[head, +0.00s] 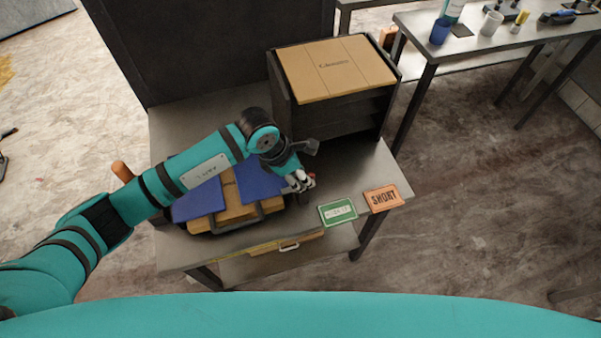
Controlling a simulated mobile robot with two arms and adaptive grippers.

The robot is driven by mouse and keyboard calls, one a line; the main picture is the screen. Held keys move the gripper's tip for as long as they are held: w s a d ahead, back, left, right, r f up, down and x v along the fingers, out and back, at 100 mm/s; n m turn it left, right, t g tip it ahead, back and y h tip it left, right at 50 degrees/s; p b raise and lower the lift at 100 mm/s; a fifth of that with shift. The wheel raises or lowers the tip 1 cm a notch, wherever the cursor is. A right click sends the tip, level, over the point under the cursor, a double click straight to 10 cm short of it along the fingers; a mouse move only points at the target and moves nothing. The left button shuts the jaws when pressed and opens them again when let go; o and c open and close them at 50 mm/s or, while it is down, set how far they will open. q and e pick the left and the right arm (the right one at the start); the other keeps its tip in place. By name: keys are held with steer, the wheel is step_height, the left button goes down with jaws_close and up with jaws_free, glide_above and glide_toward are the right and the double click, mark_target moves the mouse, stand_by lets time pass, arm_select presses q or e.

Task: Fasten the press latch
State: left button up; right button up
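A press-like device lies on the metal table, with a wooden body (238,212) in a dark frame and blue panels (200,202) on top. My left arm crosses above it and covers its middle. My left gripper (301,184) is at the right end of the device, beside the right blue panel (262,180). A small red part (312,180) shows right at its fingertips. I cannot tell whether the fingers hold it or whether they are open or shut. I cannot make out the latch itself. My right gripper is not in view.
A green card (338,211) and an orange "SHORT" card (383,198) lie at the table's right. Another table (470,50) stands at the back right.

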arm_select(q)
steer(key=shift+r, duration=0.15)
steer(key=v, duration=1.1)
steer(key=shift+a+r, duration=0.25)
steer(key=shift+r, duration=0.05)
steer(key=shift+s+f, duration=0.1)
steer(key=shift+s, duration=0.1)
